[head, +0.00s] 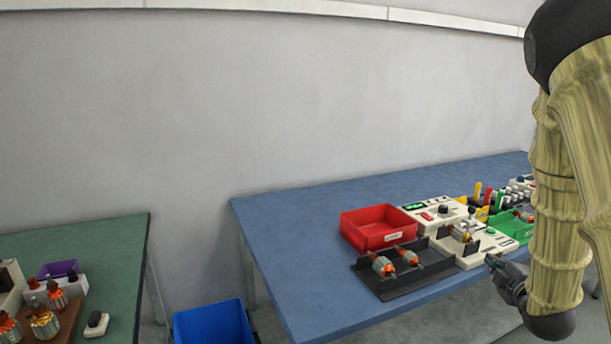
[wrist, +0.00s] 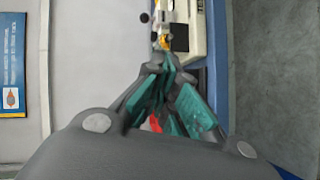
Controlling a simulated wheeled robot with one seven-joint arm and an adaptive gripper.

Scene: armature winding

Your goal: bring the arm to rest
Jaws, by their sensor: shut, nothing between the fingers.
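My gripper (head: 493,262) shows at the lower right of the head view, in front of the blue table's near edge. My arm hangs down the right side, bent at the bottom. In the wrist view my gripper (wrist: 165,72) has its green-padded fingers closed together, with nothing held between them. In the head view the fingertips point left and up toward the items on the table, apart from them as far as I can tell. My arm hides the table's right part.
The blue table (head: 290,250) holds a red bin (head: 378,228), a black tray (head: 400,288) with armatures, a white tester (head: 436,212) and a green bin (head: 512,228). A green table (head: 110,240) stands left, with a blue bin (head: 212,322) between the tables.

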